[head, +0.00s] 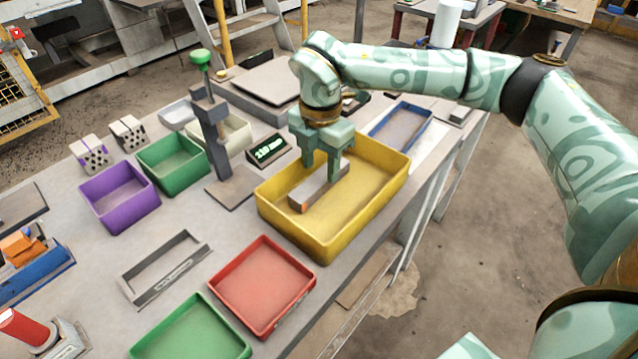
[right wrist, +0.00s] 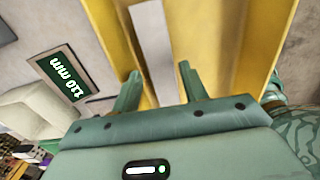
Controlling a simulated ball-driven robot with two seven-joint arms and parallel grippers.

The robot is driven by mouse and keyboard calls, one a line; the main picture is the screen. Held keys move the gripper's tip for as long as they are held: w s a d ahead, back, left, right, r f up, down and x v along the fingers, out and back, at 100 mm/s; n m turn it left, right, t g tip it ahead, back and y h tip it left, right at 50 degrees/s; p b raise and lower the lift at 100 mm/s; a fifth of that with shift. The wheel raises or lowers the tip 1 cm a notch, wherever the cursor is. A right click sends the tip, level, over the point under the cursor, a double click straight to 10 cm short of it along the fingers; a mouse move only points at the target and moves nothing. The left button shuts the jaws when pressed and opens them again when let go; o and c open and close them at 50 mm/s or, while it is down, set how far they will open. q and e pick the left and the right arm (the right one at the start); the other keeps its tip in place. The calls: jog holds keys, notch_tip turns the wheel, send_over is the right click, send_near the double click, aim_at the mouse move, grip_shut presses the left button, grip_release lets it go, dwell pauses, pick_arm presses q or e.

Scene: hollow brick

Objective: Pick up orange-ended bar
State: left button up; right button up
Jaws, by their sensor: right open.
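The orange-ended bar (head: 319,193) is a grey bar with an orange near end, lying inside the yellow bin (head: 384,197). My right gripper (head: 321,170) points down into the bin over the bar, with its jaws open. In the right wrist view, the bar (right wrist: 152,40) shows as a pale strip running between and beyond the two open fingers (right wrist: 158,72). A gap is visible beside the fingers, and I cannot tell whether either touches the bar. The orange end is not visible in that view. My left gripper is not in view.
The yellow bin's walls surround the bar. A small display (head: 268,149) and a grey post stand (head: 212,125) are left of the bin. A red tray (head: 262,285) lies in front, a blue tray (head: 401,126) behind. Purple (head: 119,195) and green (head: 172,163) bins stand left.

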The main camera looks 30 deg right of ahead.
aim_at(321, 177)
notch_tip(321, 177, down, 4)
jog(key=shift+r+b, duration=0.1)
jog(key=shift+b, duration=0.45)
jog(key=shift+r, duration=0.1)
jog(key=shift+c, duration=0.3)
jog(key=shift+r, duration=0.1)
grip_shut()
